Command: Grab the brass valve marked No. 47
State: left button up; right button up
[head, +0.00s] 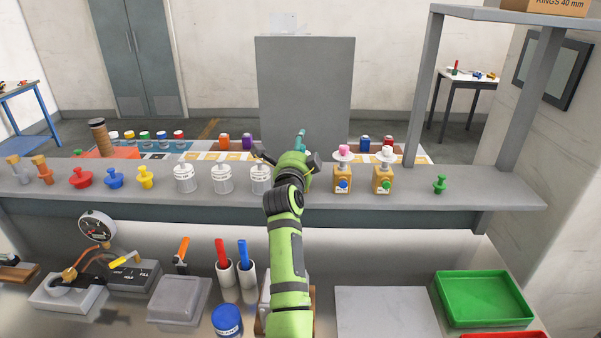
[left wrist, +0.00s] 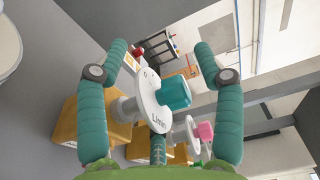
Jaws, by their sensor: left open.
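Brass-coloured valve blocks stand on the grey shelf, each with a white disc on top. My left gripper (head: 299,152) is open over the shelf, left of the pink-knobbed valve. In the left wrist view a valve with a brass block (left wrist: 88,115), a white disc lettered "L/min" and a teal knob (left wrist: 175,92) sits between my spread fingers (left wrist: 155,72). In the head view my arm hides it. My right gripper is not in view.
White canisters (head: 222,179) stand left of my gripper. Red, blue and yellow knobbed pieces (head: 113,178) stand further left, and a green one (head: 439,185) at the right. A shelf post (head: 424,95) rises behind. A green tray (head: 485,298) lies on the lower counter.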

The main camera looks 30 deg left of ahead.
pick_arm(q)
jog(key=shift+s+r, duration=0.1)
jog(key=shift+c, duration=0.8)
grip_shut()
jog(key=shift+r, duration=0.1)
jog(key=shift+r, duration=0.1)
